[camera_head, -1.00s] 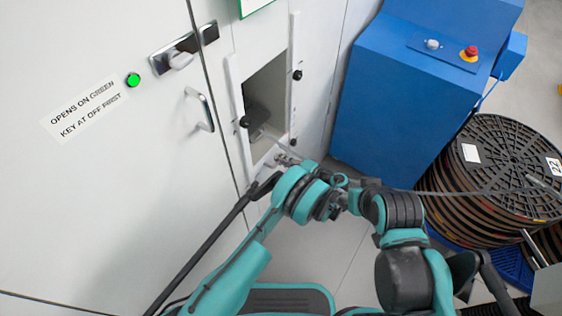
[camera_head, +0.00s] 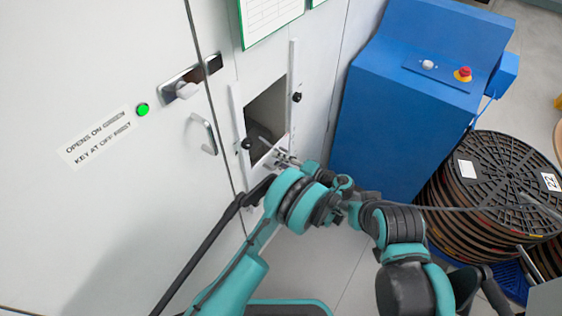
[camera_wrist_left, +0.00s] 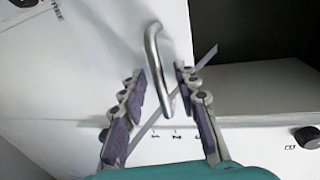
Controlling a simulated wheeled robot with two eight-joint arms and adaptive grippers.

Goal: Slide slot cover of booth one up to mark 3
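The slot (camera_head: 266,112) of the pale cabinet is a dark opening between two white upright rails. In the left wrist view, a bent metal handle (camera_wrist_left: 153,50) stands between the purple-padded fingers of my left gripper (camera_wrist_left: 158,80). The fingers are apart, with visible gaps beside the handle. Small marks (camera_wrist_left: 176,135) lie along the rail below it; their numbers are hard to read. A grey panel (camera_wrist_left: 262,90) borders the dark opening. In the head view, my left gripper (camera_head: 283,160) is at the slot's lower end and hides the handle area.
A cabinet door with a bar handle (camera_head: 206,133), latch (camera_head: 181,89) and green light (camera_head: 143,109) is at left. A blue console (camera_head: 400,110) and stacked black reels (camera_head: 505,165) stand at right.

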